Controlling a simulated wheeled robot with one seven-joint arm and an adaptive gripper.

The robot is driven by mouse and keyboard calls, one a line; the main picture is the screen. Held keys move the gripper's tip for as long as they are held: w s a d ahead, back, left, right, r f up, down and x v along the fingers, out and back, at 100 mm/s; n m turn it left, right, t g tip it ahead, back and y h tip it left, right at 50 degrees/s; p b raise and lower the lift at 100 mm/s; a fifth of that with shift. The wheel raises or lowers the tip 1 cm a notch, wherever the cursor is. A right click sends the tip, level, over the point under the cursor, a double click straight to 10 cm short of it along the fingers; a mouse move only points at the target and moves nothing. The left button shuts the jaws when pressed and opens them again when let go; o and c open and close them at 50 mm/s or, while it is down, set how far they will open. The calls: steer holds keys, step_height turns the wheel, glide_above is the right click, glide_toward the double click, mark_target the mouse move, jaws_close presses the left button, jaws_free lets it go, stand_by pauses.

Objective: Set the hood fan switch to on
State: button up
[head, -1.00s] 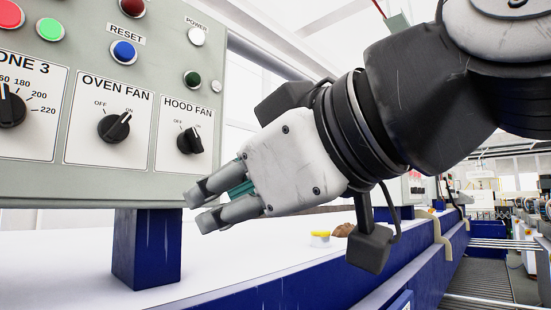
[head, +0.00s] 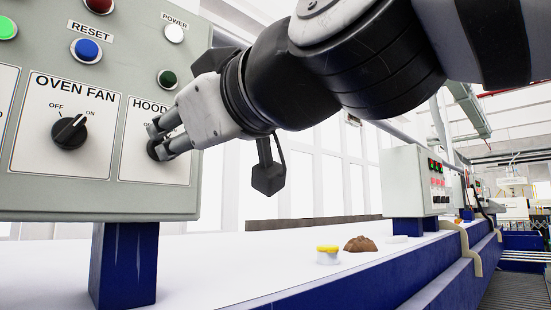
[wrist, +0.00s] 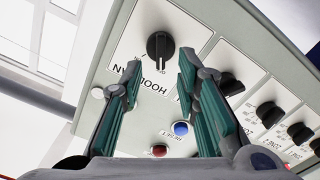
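The hood fan knob (wrist: 160,45) is a round black switch with a raised grip on a white plate. In the wrist view it lies between and just beyond the fingertips of my gripper (wrist: 158,72), which is open with green-padded fingers. The knob's ridge seems to point towards the OFF mark, but the marks are too small to be sure. In the head view my gripper (head: 161,141) is at the knob (head: 152,149), hiding most of it and part of the label. Contact cannot be told.
The oven fan knob (head: 69,132) sits to the left on the same grey panel (head: 110,203). Blue (head: 88,49), dark green (head: 167,79) and white (head: 174,34) buttons are above. A yellow-lidded jar (head: 327,255) and a brown lump (head: 360,244) lie on the white surface below.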

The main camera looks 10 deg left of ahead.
mark_target(169, 139)
steer(key=shift+x, duration=2.1)
jaws_close()
